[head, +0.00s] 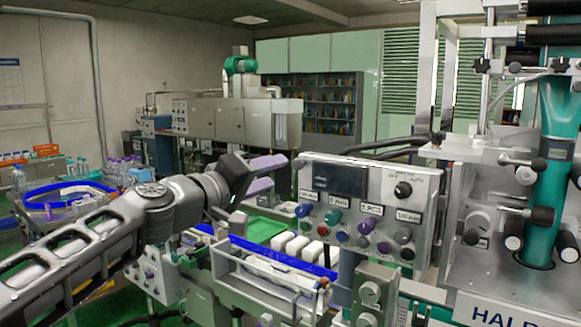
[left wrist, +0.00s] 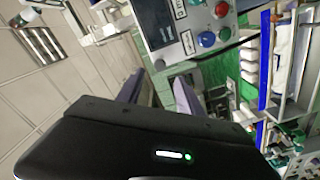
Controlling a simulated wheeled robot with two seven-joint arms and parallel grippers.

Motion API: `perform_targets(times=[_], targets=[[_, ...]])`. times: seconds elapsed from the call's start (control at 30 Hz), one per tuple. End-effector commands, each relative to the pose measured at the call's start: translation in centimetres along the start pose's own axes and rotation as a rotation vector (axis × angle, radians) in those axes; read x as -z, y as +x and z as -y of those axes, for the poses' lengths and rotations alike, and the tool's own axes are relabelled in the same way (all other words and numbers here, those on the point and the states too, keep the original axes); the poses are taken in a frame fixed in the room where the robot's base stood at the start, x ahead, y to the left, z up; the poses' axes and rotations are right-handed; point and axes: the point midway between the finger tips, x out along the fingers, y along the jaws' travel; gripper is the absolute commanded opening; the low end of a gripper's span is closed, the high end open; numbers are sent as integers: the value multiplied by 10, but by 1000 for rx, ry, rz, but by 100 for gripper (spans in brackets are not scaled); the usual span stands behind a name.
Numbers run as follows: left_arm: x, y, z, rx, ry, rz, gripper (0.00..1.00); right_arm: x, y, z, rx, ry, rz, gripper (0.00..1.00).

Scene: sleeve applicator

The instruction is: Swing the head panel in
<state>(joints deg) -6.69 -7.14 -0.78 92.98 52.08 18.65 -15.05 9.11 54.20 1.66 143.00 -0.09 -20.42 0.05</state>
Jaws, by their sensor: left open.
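The head panel (head: 345,232) is a grey control box with a dark screen, a black dial and several coloured knobs. It stands in the middle of the head view, left of the large machine, its face turned toward me. It also shows at the top of the left wrist view (left wrist: 182,45), beyond the fingers. My left gripper (head: 272,174) is open, with purple fingers and nothing between them. Its fingertips point at the panel's left edge; I cannot tell whether they touch it. The fingers also show in the left wrist view (left wrist: 158,88). My right gripper is in neither view.
The machine with a teal column (head: 562,130) fills the right side. A blue-edged tray with bottles (head: 65,198) stands at the left. Cables run behind the panel's top right. Open air lies above my left forearm.

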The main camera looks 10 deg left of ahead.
Motion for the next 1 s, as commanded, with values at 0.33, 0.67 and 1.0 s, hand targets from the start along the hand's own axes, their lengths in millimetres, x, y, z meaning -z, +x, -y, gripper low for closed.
perform_targets(times=[0.33, 0.67, 1.0], targets=[[0, 25, -1, 2, -1, 2, 43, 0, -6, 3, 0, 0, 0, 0], [0, 72, -1, 1, 0, 1, 43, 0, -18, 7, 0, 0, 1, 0], [0, 78, 0, 1, 0, -1, 43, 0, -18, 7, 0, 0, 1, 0]])
